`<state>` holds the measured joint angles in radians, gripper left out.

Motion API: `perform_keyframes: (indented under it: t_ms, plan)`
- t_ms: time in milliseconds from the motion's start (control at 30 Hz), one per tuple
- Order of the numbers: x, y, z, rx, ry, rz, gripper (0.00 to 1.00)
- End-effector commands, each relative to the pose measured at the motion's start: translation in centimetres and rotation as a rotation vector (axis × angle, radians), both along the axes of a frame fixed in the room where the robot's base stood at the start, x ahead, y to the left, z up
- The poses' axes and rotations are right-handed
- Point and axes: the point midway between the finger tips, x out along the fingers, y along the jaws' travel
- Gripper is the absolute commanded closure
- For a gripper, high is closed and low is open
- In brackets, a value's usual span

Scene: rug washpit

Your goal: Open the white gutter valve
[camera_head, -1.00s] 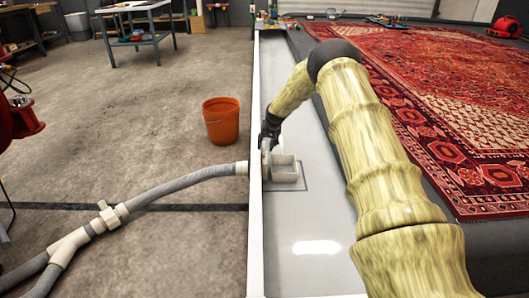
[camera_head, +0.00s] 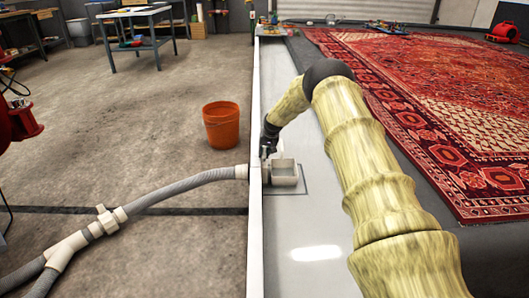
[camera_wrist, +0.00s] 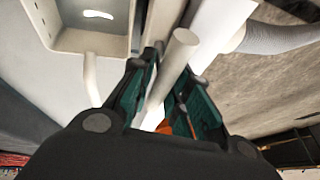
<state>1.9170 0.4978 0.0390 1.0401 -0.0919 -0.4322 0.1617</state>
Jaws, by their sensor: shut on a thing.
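My gripper (camera_wrist: 172,72) is shut on a pale, rod-like valve handle (camera_wrist: 181,45) in the wrist view. The round end of the handle shows between the teal finger pads. In the head view my gripper (camera_head: 268,147) is low at the white gutter wall, just behind a small pale box (camera_head: 286,175) in the gutter. The white gutter valve is mostly hidden there by my gripper and the wall. The box also shows at the upper left of the wrist view (camera_wrist: 93,41), with a pale thin pipe below it.
A ribbed grey hose (camera_head: 180,189) meets the wall's left side. An orange bucket (camera_head: 221,126) stands on the concrete floor left of the wall (camera_head: 256,220). A red patterned rug (camera_head: 440,110) lies to the right. The gutter floor in front of the box is clear.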

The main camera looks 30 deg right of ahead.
Motion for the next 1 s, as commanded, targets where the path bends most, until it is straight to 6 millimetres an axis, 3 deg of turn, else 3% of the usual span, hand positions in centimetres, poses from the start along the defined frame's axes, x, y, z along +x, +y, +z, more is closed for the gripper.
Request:
perform_keyframes:
  t_ms: [267, 800, 1000]
  plan:
    - [0.1, 0.2, 0.6, 0.002, -0.001, -0.001, 1.0]
    - [0.1, 0.4, 5.2, 0.004, -0.001, 0.0, 1.0]
    - [0.2, 0.4, 5.4, 0.005, -0.001, -0.001, 1.0]
